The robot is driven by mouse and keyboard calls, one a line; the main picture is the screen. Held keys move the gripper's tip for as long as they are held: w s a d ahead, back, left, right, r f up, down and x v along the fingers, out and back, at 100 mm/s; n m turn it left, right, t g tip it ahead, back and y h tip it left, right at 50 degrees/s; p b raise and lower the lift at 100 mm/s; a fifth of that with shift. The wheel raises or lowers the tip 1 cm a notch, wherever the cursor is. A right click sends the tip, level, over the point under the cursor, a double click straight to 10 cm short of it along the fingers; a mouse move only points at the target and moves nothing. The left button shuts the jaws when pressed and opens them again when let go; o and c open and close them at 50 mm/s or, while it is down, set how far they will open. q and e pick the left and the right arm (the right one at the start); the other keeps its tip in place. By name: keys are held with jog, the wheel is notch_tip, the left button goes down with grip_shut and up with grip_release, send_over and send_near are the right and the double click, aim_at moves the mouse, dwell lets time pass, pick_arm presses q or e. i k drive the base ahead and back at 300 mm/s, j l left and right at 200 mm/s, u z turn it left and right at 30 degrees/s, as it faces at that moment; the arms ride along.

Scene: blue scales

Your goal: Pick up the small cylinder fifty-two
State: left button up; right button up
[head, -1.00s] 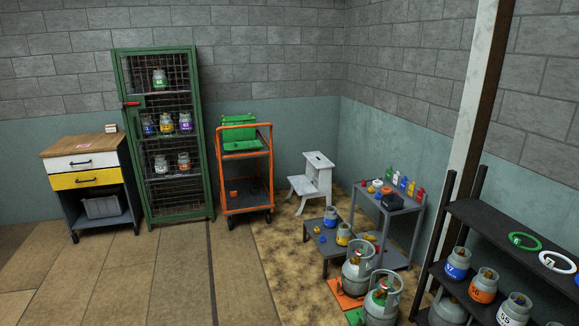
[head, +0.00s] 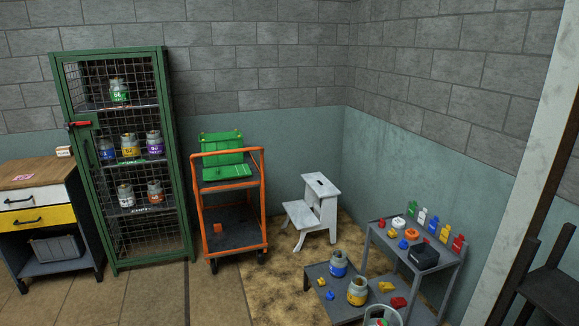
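No number fifty-two can be read for certain. On the low grey table, a small cylinder with a blue band (head: 338,265) stands upright behind one with a yellow band (head: 357,292). In the green mesh cabinet, a green-banded cylinder (head: 119,91) is on the top shelf. Blue (head: 107,150), yellow (head: 130,146) and purple (head: 154,144) ones stand on the middle shelf. White (head: 125,196) and orange (head: 155,192) ones are on the lower shelf. The numbers are too small or blurred to tell. Neither of my grippers is in view.
An orange trolley (head: 263,205) with a green crate (head: 222,143) stands right of the cabinet. A white step stool (head: 323,205) is near the corner. A grey side table with small bottles and a black box (head: 424,257) stands at right. Floor is clear before the trolley.

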aim_at(338, 268)
jog(key=i+z, duration=0.1)
jog(key=i, duration=0.75)
jog(key=i+j+z, duration=0.1)
jog(key=i, duration=0.75)
jog(key=j, duration=0.1)
